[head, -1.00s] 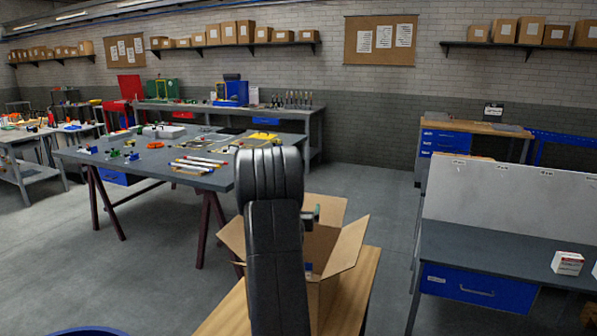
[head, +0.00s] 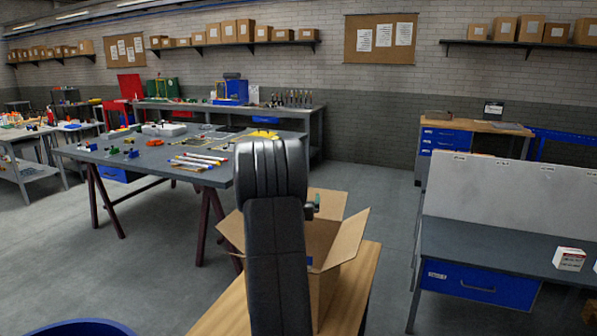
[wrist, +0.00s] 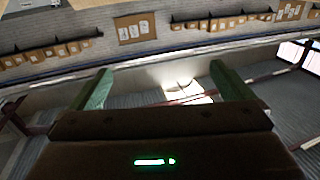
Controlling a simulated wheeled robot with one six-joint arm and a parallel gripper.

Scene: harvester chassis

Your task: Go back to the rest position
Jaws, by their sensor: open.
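My black arm rises in the middle of the head view and hides most of my gripper. Only a small dark and green part of it shows beside the arm, above the open cardboard box (head: 345,245). In the wrist view my gripper (wrist: 160,70) has its two green fingers wide apart. Nothing is held between them. A bright white patch seen between the fingers lies far behind them.
The box stands on a wooden-topped table (head: 358,290). A grey worktable (head: 110,162) with small parts is at the left. A grey bench (head: 480,245) with a blue drawer and upright panel is at the right. A blue bin (head: 85,328) shows at the bottom left. Floor is clear between them.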

